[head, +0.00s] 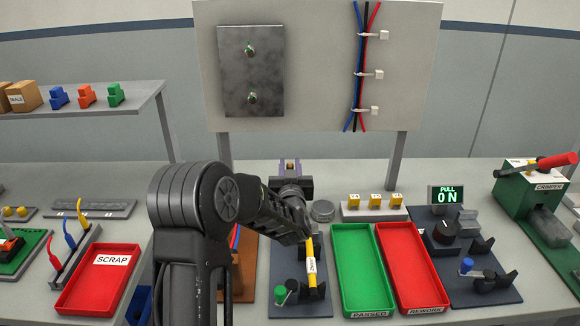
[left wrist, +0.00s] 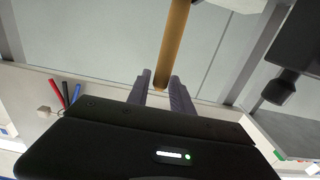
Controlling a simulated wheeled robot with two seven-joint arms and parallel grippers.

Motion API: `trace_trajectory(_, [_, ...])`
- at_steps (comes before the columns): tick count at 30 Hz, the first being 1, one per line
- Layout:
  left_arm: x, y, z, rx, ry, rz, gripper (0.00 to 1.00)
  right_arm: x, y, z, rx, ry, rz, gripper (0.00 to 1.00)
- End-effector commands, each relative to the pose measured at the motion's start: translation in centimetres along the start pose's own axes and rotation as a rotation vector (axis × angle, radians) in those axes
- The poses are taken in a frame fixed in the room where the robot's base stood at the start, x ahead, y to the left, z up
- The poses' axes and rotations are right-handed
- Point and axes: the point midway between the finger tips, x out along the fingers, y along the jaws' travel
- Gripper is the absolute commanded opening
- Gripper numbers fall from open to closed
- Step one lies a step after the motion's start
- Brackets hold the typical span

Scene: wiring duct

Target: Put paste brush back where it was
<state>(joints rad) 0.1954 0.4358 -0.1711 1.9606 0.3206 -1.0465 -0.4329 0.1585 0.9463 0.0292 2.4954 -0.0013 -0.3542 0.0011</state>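My right gripper is out of view.
The green PASSED tray (head: 362,312) and red REWORK tray (head: 425,295) are right of the brush. A green-topped knob (head: 281,292) and black blocks stand close to it. A red SCRAP tray (head: 85,297) is at left. The panel (head: 310,60) rises behind.

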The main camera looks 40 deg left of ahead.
Motion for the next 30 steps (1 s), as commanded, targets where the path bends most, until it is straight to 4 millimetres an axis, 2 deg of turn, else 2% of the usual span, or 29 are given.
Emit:
trace_trajectory(4, [0.0,0.0,0.0,0.000,0.000,0.000,0.39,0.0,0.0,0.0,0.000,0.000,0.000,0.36])
trace_trajectory(14, [0.0,0.0,-0.4,0.000,0.000,0.000,0.39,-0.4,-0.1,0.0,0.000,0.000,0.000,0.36])
trace_trajectory(17, [-0.8,0.1,-0.1,-0.001,0.000,0.001,0.39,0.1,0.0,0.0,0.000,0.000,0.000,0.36])
trace_trajectory(23, [-4.2,0.1,0.0,-0.001,0.000,0.002,0.39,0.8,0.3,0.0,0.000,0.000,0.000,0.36])
trace_trajectory(30, [-9.2,0.1,-0.1,-0.001,0.000,0.002,0.39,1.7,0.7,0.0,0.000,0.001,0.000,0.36])
